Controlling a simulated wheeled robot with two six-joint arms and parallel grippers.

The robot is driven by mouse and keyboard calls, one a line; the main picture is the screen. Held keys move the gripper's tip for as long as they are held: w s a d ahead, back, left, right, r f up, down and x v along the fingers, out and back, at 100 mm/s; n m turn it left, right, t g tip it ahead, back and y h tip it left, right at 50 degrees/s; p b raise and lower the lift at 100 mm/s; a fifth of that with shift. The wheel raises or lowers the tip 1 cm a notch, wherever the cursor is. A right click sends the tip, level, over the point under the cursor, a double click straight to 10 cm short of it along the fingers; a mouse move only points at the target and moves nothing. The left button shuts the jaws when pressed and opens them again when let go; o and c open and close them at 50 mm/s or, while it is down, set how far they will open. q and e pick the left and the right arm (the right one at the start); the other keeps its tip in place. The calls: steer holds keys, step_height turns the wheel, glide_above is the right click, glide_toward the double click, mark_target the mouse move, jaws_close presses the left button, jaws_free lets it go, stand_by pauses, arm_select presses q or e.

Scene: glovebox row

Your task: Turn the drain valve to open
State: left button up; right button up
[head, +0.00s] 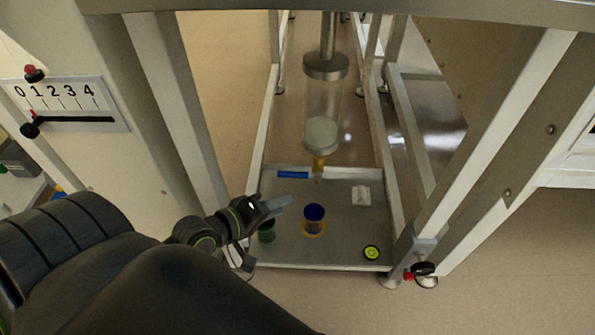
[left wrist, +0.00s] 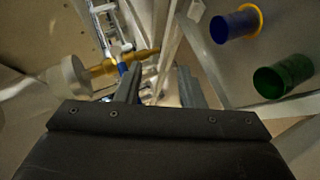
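The drain valve is the small brass fitting (head: 318,164) under the clear cylinder (head: 322,100) with its pale bottom cap. A blue bar (head: 293,175), which looks like its lever, points to the left of it. In the left wrist view the brass fitting (left wrist: 103,68) and a blue part (left wrist: 122,68) show beyond my fingers. My left gripper (head: 282,203) is in front of and below the valve, over the tray's left part. Its fingers (left wrist: 160,88) are apart with nothing visible between them, and it appears clear of the valve. My right gripper is not in view.
A grey tray (head: 340,225) below holds a blue cup with an orange rim (head: 314,212), a green cup (head: 267,236), a yellow-green round item (head: 371,253) and a white block (head: 361,195). White frame legs (head: 485,130) stand on both sides. A 0–4 scale plate (head: 65,102) is at left.

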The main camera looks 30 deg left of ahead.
mark_target(288, 176)
arm_select(q)
steer(key=r+n+t, duration=0.1)
steer(key=w+a+r+n+t, duration=0.1)
steer(key=n, duration=0.1)
steer(key=w+a+r+n+t, duration=0.1)
steer(key=n, duration=0.1)
steer(key=shift+w+a+r, duration=0.25)
steer(key=b+x, duration=0.1)
steer(key=x, duration=0.6)
steer(key=shift+w+d+f, duration=0.1)
jaws_close()
